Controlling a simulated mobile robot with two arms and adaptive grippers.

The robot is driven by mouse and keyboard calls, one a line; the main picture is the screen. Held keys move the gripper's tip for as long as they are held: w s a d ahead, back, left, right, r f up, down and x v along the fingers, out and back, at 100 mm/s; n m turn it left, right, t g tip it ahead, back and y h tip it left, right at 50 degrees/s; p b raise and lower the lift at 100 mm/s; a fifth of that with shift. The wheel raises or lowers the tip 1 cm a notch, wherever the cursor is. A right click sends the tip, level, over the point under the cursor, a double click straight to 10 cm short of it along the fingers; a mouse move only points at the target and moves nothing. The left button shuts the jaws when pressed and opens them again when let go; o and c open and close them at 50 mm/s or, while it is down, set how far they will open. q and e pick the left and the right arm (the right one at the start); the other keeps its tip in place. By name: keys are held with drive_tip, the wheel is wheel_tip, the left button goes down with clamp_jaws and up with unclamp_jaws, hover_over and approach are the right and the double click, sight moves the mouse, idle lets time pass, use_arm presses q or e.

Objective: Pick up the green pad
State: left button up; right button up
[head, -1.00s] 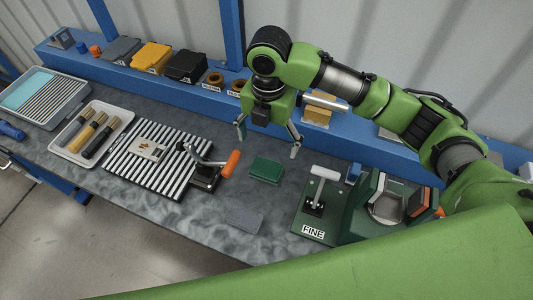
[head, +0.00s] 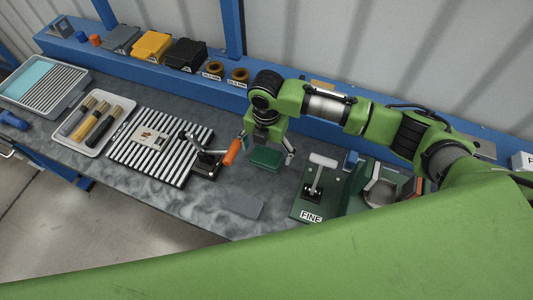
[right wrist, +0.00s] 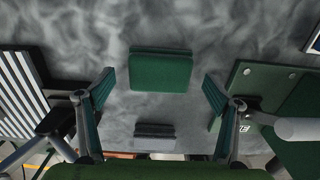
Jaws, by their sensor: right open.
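The green pad (head: 265,158) lies flat on the grey bench, between the orange-handled clamp and the green FINE station. In the right wrist view, the green pad (right wrist: 160,72) sits near the middle, between the two fingers and beyond their tips. My right gripper (head: 267,149) is open and empty above the pad, pointing down. Its fingers also show spread in the right wrist view (right wrist: 158,80), one on each side of the pad and not touching it. My left gripper is not in view.
The clamp with its orange handle (head: 232,152) stands close left of the pad on the slatted plate (head: 130,160). The green FINE station (head: 308,204) with its pale lever is close right. A flat grey plate (head: 241,205) lies in front. A blue ledge runs behind.

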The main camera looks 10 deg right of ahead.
sight(267, 154)
drive_tip(key=shift+f, duration=1.1)
drive_tip(key=c, duration=1.1)
wheel_tip(267, 154, up, 18)
drive_tip(key=b, duration=0.3)
